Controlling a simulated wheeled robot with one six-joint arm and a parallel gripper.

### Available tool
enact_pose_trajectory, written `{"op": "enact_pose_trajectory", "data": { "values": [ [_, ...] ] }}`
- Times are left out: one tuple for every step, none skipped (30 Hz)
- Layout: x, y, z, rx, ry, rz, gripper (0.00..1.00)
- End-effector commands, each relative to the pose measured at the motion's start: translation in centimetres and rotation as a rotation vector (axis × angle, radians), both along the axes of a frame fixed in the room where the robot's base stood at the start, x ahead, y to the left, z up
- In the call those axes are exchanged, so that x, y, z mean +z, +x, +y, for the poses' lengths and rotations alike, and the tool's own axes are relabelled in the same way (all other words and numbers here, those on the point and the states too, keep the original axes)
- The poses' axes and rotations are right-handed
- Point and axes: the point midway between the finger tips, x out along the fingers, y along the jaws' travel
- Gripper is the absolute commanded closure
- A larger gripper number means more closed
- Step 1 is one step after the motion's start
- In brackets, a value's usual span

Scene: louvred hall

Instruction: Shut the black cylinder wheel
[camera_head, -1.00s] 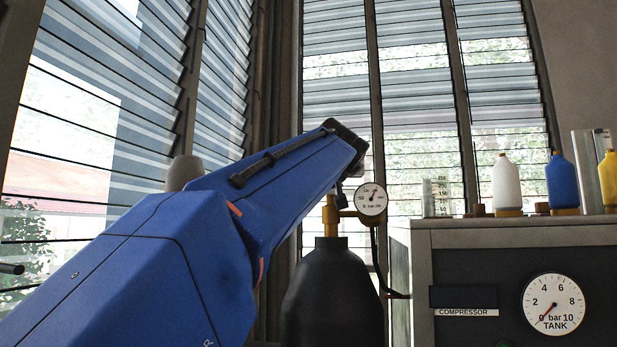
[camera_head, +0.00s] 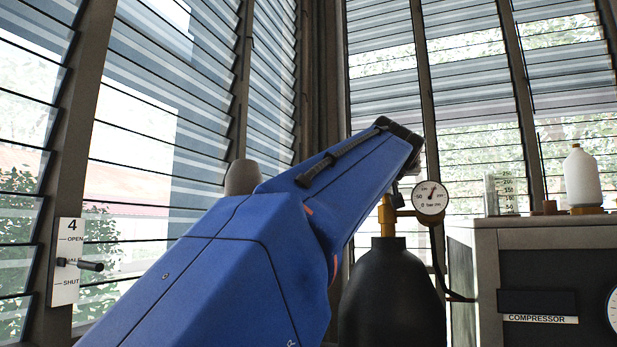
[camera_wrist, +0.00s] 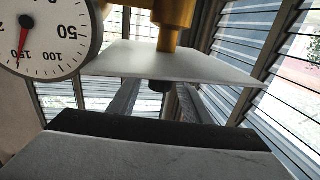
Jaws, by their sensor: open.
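The black cylinder (camera_head: 388,297) stands upright right of my blue arm, with a brass valve (camera_head: 387,216) and a round gauge (camera_head: 430,197) on top. The wheel is not clearly visible in the head view; my arm's end covers that side. In the wrist view, the gauge (camera_wrist: 45,35) is at upper left and the brass valve (camera_wrist: 172,28) at the top. A brass spindle meets a flat pale plate (camera_wrist: 180,62); I cannot tell if this is the wheel. My gripper (camera_wrist: 158,98) is open, its fingers below the plate, with a small dark stub (camera_wrist: 158,86) between them.
A compressor cabinet (camera_head: 540,240) stands right of the cylinder, with a white bottle (camera_head: 581,178) and a clear measuring vessel (camera_head: 499,193) on top. A dark hose (camera_head: 440,268) runs between cylinder and cabinet. At left is a lever panel (camera_head: 67,262) marked 4. Louvred windows surround the corner.

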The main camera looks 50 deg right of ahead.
Motion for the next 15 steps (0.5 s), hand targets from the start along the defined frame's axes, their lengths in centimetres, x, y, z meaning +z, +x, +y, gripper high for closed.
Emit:
{"op": "enact_pose_trajectory", "data": {
  "values": [
    [0.0, 0.0, 0.1, 0.000, 0.000, 0.000, 0.56],
    [0.0, -0.1, 0.1, 0.000, 0.000, 0.000, 0.56],
    [0.0, -0.1, 0.3, -0.001, 0.000, 0.000, 0.56],
    [0.0, -0.2, 0.5, -0.001, 0.000, 0.000, 0.56],
    [0.1, -0.3, 0.7, -0.001, -0.001, 0.000, 0.56],
    [0.1, -0.5, 1.1, -0.002, -0.001, -0.001, 0.56],
    [0.1, -0.7, 1.4, -0.002, -0.001, -0.001, 0.56],
    [0.1, -0.9, 1.8, -0.003, -0.001, -0.002, 0.56],
    [0.1, -1.1, 2.5, -0.003, -0.002, -0.001, 0.56],
    [0.1, -1.3, 3.0, -0.003, -0.002, 0.000, 0.56],
    [0.0, -1.5, 3.3, -0.004, -0.001, 0.000, 0.56],
    [0.0, -1.7, 3.8, -0.004, -0.001, -0.001, 0.56],
    [0.0, -1.9, 4.2, -0.004, -0.001, -0.001, 0.56],
    [0.0, -2.1, 4.6, -0.004, -0.001, 0.000, 0.56],
    [0.1, -2.2, 5.2, -0.004, -0.002, 0.000, 0.56]
  ]
}}
